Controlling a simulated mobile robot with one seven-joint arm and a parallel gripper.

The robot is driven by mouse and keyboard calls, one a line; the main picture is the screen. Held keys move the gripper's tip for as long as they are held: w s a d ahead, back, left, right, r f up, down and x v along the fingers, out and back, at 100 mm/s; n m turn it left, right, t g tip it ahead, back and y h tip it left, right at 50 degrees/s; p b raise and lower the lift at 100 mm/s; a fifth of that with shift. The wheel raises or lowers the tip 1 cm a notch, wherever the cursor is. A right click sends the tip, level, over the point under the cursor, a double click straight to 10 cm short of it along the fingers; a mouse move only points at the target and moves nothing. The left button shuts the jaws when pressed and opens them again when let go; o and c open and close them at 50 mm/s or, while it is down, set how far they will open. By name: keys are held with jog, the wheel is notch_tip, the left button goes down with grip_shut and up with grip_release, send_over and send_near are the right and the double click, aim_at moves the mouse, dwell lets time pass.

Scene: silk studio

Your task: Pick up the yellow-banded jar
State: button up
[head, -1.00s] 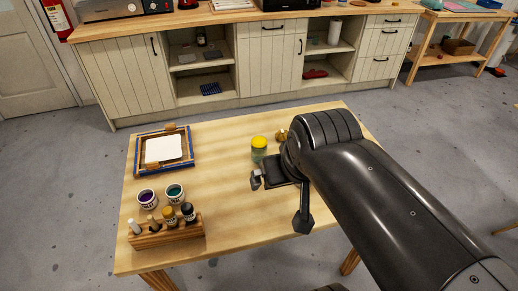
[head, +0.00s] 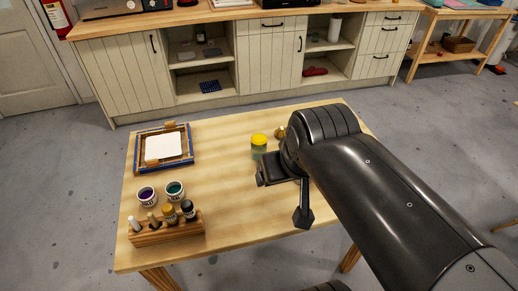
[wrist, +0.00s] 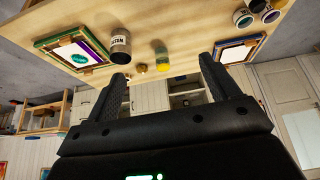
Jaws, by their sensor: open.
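The yellow-banded jar (head: 259,141) stands upright on the wooden table, just left of my arm's end in the head view. Its top is bright yellow and its lower body is greenish. In the wrist view the jar (wrist: 162,58) shows beyond the fingers, between them in the picture. My gripper (wrist: 163,68) is open and empty, with its two dark fingers well apart. In the head view my gripper (head: 263,173) is low, close to the near side of the jar, and partly hides its base. Contact between them cannot be told.
A small brass-coloured item (head: 280,133) stands right of the jar, partly behind my arm. A framed screen (head: 164,161), two paint pots (head: 175,190) and a wooden bottle rack (head: 160,232) are on the left. A labelled grey can (wrist: 120,45) shows in the wrist view. The table's middle is clear.

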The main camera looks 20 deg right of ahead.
jog(key=w+d+f+n+g+h, duration=0.4)
jog(key=w+d+f+n+h, duration=0.15)
jog(key=w, duration=0.25)
jog(key=n+t+h, duration=0.7)
jog(key=n+h, duration=0.3)
jog(key=n, duration=0.8)
send_over(253, 151)
jog(key=v, duration=0.4)
notch_tip(253, 151, down, 15)
notch_tip(253, 151, down, 7)
jog(key=shift+r, duration=0.2)
jog(key=shift+x, duration=3.8)
jog(key=shift+w, duration=0.1)
jog(key=shift+c, duration=0.5)
